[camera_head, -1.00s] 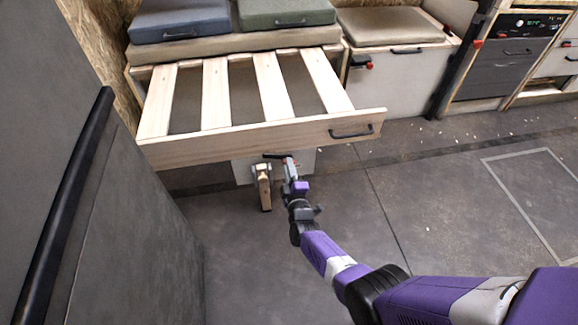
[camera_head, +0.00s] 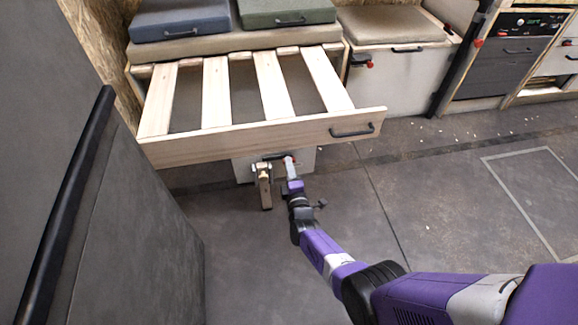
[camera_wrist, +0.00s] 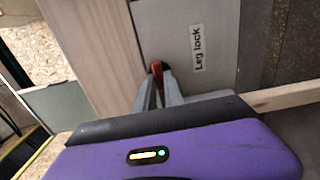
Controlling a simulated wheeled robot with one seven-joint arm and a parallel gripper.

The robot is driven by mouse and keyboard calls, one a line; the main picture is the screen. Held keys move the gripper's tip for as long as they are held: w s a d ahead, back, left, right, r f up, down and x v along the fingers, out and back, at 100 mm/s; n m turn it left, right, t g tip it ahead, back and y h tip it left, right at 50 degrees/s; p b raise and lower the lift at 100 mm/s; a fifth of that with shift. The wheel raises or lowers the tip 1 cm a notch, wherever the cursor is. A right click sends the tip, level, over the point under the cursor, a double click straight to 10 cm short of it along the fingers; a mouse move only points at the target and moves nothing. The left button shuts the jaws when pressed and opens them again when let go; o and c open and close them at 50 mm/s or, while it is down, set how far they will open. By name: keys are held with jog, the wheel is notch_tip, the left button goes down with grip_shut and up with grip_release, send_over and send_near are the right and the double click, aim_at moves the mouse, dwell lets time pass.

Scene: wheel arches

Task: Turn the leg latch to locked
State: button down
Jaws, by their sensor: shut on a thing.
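The wooden leg (camera_head: 265,190) stands upright under the front board of the pulled-out slatted bed frame (camera_head: 230,136), with metal hardware at its top. The latch handle has a red end, which shows in the wrist view (camera_wrist: 157,67) between my fingers. My gripper (camera_head: 290,161) is just right of the leg's top, below the front board, and is shut on the latch handle. In the wrist view my gripper (camera_wrist: 160,88) is beside a grey panel with a "Leg lock" label (camera_wrist: 197,47). Most of the latch is hidden by the fingers.
A dark grey cabinet (camera_head: 145,210) with a black rail stands at the left. Blue (camera_head: 180,20) and green (camera_head: 285,12) cushions lie behind the slats. A white chest (camera_head: 398,75) is at the back right.

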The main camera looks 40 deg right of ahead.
jog(key=shift+f, duration=0.1)
jog(key=c, duration=1.4)
grip_release()
jog(key=shift+c, duration=0.2)
jog(key=shift+s+a, duration=0.1)
jog(key=p+v, duration=0.4)
jog(key=v, duration=0.3)
jog(key=shift+s+a, duration=0.15)
jog(key=shift+s, duration=0.15)
